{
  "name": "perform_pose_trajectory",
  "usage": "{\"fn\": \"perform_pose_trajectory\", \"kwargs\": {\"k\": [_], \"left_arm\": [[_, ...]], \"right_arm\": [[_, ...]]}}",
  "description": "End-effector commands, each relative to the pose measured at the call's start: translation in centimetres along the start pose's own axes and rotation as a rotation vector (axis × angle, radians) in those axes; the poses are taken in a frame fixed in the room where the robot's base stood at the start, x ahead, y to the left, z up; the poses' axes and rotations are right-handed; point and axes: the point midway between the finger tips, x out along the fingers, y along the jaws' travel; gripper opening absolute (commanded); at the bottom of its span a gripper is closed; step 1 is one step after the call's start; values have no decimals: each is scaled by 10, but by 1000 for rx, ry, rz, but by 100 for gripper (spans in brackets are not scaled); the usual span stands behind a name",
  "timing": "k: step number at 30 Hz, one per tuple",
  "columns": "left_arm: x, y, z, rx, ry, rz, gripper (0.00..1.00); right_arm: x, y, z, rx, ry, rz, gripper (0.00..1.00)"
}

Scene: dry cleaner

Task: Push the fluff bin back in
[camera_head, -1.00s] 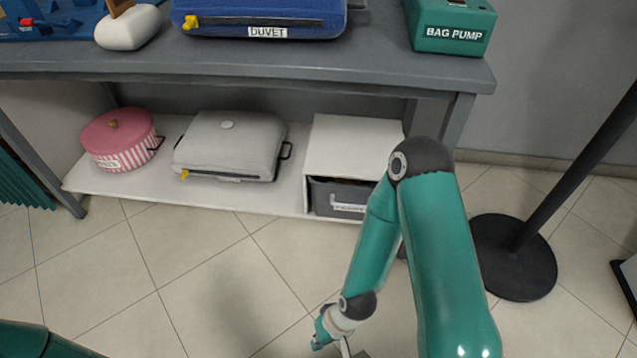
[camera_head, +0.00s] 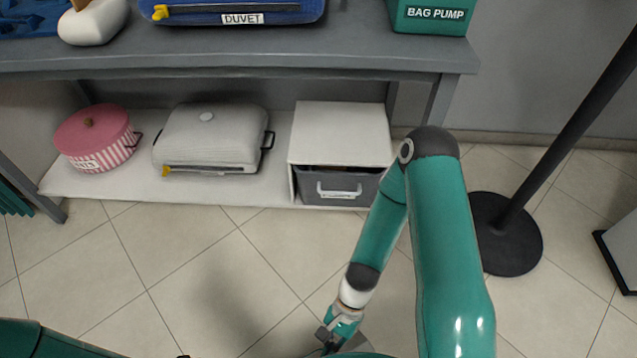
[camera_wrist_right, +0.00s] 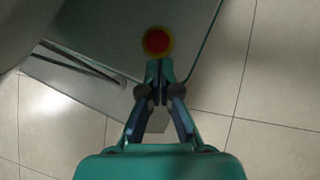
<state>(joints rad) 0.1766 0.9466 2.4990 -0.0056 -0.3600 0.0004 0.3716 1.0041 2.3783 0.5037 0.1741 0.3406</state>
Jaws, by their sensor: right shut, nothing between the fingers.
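The fluff bin (camera_head: 312,187) is a grey drawer with a white handle, in a white cubby (camera_head: 343,131) on the lower shelf. My right forearm covers its right end. A thin dark gap shows above its front; how far it stands out I cannot tell. My right gripper (camera_head: 328,338) is low over the floor, in front of the shelf and apart from the bin. In the right wrist view the gripper (camera_wrist_right: 160,73) is shut and empty, its fingertips together. My left gripper is out of view.
A pink striped pot (camera_head: 95,138) and a pale case (camera_head: 212,138) stand on the lower shelf, left of the cubby. A grey tabletop (camera_head: 240,50) overhangs them. A black stand base (camera_head: 510,238) is at right. The tiled floor before the shelf is clear.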

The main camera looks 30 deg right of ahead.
Motion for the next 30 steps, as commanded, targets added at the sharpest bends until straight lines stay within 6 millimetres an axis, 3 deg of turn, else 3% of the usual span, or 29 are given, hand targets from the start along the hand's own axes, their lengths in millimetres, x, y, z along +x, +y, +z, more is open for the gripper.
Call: {"fn": "perform_pose_trajectory", "kwargs": {"k": [2, 4, 6, 8, 9, 12, 15, 19, 24, 30], "left_arm": [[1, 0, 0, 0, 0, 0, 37], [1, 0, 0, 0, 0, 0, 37], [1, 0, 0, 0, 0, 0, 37], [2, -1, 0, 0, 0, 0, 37], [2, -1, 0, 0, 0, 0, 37], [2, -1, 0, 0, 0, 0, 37], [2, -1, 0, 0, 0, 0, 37], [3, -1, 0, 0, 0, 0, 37], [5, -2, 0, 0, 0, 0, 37], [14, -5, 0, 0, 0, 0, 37]], "right_arm": [[-2, -11, 20, 388, -219, -33, 0], [-15, -38, 34, 719, -440, -84, 0], [-38, -75, 34, 1014, -682, -156, 0], [-66, -108, 20, 1233, -902, -235, 0], [-88, -127, 5, 1355, -1052, -294, 0], [-142, -157, -47, 1567, -1406, -453, 0], [-189, -162, -100, 1662, -1700, -607, 0], [-227, -153, -146, 1680, -1946, -752, 0], [-245, -150, -167, 1667, -2052, -821, 0], [-250, -176, -169, 1662, -2051, -820, 0]]}}
